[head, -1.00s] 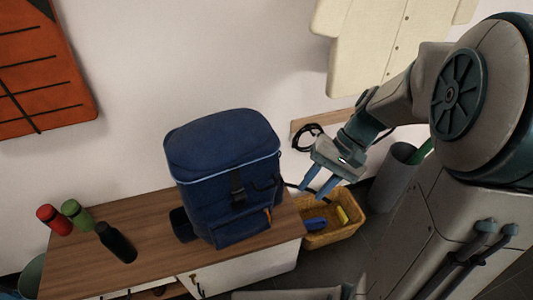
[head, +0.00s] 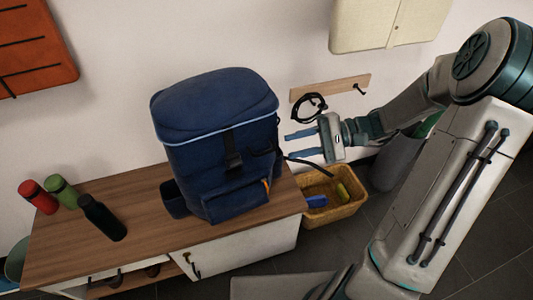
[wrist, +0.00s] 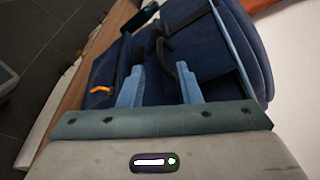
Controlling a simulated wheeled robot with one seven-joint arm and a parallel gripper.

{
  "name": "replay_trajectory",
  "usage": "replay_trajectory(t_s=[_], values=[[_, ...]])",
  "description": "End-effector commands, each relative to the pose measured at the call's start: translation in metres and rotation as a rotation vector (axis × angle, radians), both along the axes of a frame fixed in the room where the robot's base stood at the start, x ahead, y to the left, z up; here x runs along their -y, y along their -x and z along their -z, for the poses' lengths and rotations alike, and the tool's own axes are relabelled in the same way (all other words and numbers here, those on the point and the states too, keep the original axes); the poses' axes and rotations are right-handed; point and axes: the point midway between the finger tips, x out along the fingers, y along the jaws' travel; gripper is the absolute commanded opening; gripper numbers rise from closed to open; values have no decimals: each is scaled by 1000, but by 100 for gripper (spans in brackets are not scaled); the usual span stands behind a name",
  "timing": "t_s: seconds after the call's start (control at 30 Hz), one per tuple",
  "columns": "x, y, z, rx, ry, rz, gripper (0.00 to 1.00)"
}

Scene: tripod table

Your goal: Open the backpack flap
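The blue backpack (head: 215,160) stands upright on the wooden bench top, its flap (head: 213,98) lying closed over the top with a light blue edge. A dark strap with a buckle (head: 233,155) runs down its front. My gripper (head: 288,145) is to the right of the backpack, its two blue fingers apart and pointing left toward it. In the wrist view the open fingers (wrist: 160,75) frame the backpack's front (wrist: 200,50), with a black strap loop between and beyond them. I cannot tell whether they touch the backpack.
Red, green and black bottles (head: 102,217) stand at the bench's left. A yellow basket (head: 335,200) sits on the floor right of the bench. A wall rail (head: 335,87) with a black cable hangs behind my gripper. Bare bench top (head: 135,190) lies left of the backpack.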

Motion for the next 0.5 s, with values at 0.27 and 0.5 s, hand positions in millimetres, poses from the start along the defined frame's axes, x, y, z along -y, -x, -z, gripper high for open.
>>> replay_trajectory(t_s=[0.27,0.5], values=[[-54,5,13,-1,1,-3,31],[-76,6,17,0,2,-1,31]])
